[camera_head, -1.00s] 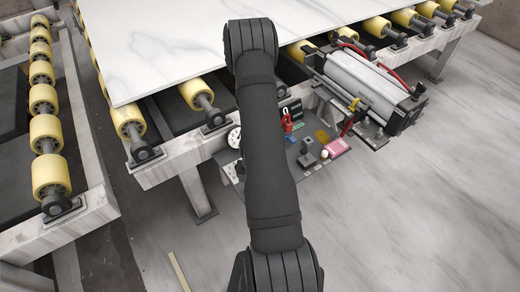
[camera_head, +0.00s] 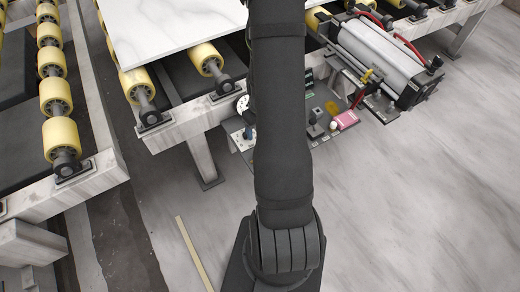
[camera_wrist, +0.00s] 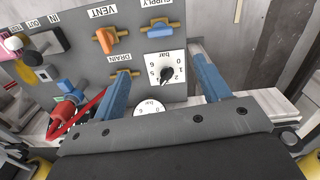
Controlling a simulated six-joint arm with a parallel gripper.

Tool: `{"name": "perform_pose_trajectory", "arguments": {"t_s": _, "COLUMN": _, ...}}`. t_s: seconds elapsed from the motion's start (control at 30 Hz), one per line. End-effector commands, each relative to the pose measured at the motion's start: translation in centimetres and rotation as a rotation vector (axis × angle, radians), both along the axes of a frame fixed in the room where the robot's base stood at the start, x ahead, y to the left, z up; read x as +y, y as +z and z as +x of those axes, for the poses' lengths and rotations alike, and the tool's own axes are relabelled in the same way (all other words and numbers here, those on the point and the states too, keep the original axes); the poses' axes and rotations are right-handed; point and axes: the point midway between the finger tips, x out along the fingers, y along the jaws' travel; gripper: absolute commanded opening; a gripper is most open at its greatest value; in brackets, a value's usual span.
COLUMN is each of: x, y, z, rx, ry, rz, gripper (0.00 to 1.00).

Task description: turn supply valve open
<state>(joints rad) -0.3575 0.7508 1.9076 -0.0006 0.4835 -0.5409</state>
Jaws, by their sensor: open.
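In the wrist view a grey panel (camera_wrist: 75,22) appears upside down. The supply valve (camera_wrist: 160,29), a blue handle on an orange base under the SUPPLY label, is at the top edge. The orange VENT handle (camera_wrist: 105,40) is left of it. The DRAIN handle is mostly behind my left finger. My gripper (camera_wrist: 162,62) is open and empty, its two blue fingers framing a square dial (camera_wrist: 166,72). The supply valve lies beyond the fingertips, apart from them. In the head view my arm hides the gripper and the valve.
A round gauge (camera_wrist: 149,108) sits near my palm. A red hose (camera_wrist: 82,115) and a blue-handled fitting (camera_wrist: 70,90) are at left. In the head view, a roller frame (camera_head: 180,130) carries a white slab (camera_head: 165,25). A vacuum-like cylinder unit (camera_head: 375,55) stands at right.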

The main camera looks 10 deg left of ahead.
Motion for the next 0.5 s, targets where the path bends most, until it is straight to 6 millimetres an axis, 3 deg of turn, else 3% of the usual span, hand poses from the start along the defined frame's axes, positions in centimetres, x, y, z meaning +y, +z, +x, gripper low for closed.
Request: {"name": "perform_pose_trajectory", "arguments": {"t_s": 0.5, "x": 0.0, "y": -8.4, "z": -0.1, "rx": 0.003, "ry": -0.002, "rz": -0.002, "gripper": 0.69}}
